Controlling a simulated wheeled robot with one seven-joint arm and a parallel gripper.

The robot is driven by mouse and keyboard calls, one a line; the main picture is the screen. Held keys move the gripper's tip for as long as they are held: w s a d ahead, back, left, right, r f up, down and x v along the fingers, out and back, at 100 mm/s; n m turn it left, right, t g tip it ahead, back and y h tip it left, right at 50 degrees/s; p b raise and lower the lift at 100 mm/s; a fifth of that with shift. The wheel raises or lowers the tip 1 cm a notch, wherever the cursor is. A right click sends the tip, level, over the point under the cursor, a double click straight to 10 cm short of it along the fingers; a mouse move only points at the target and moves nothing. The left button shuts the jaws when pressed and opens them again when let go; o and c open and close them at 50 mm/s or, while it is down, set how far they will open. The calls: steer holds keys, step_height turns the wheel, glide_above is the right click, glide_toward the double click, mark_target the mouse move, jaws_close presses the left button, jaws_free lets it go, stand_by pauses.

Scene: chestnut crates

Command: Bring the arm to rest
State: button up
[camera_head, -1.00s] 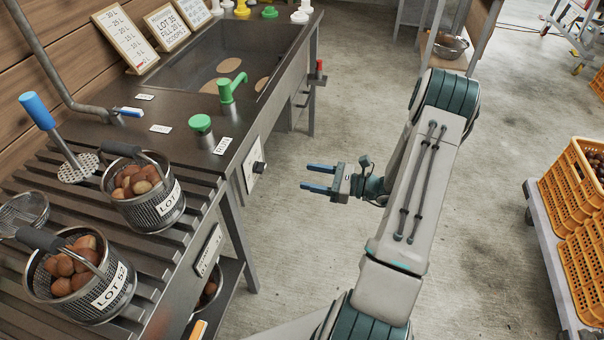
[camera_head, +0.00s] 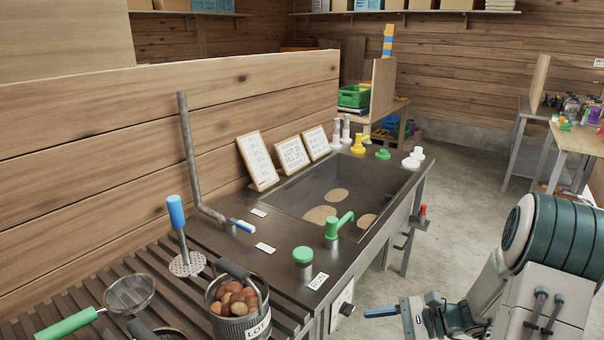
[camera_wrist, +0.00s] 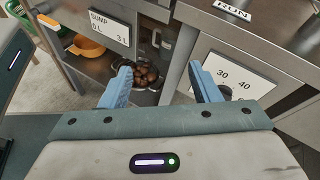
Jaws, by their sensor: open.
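My gripper (camera_wrist: 160,72) is open, with nothing between its two blue fingers in the wrist view. In the head view one blue finger (camera_head: 382,312) shows at the bottom edge, pointing left towards the front of the sink bench (camera_head: 412,195). The rest of the fingers is cut off there. My arm is bent at the lower right, over the floor beside the bench. The wrist view faces the bench front, with a "SUMP" label (camera_wrist: 110,22), a dial plate (camera_wrist: 236,75) and a bowl of chestnuts (camera_wrist: 147,78) below.
Tables (camera_head: 575,140) stand at the far right.

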steer(key=s+a+r+n+h+p, duration=0.1)
steer(key=s+r+n+h+p, duration=0.4)
steer(key=r, duration=0.7)
steer(key=s+a+r+n+h+p, duration=0.1)
steer(key=s+r+n+h+p, duration=0.4)
steer(key=s+r+n+h, duration=0.4)
step_height(320, 180, up, 3)
steer(key=n, duration=0.3)
steer(key=shift+s+a+p, duration=0.2)
steer(key=shift+s+p, duration=0.1)
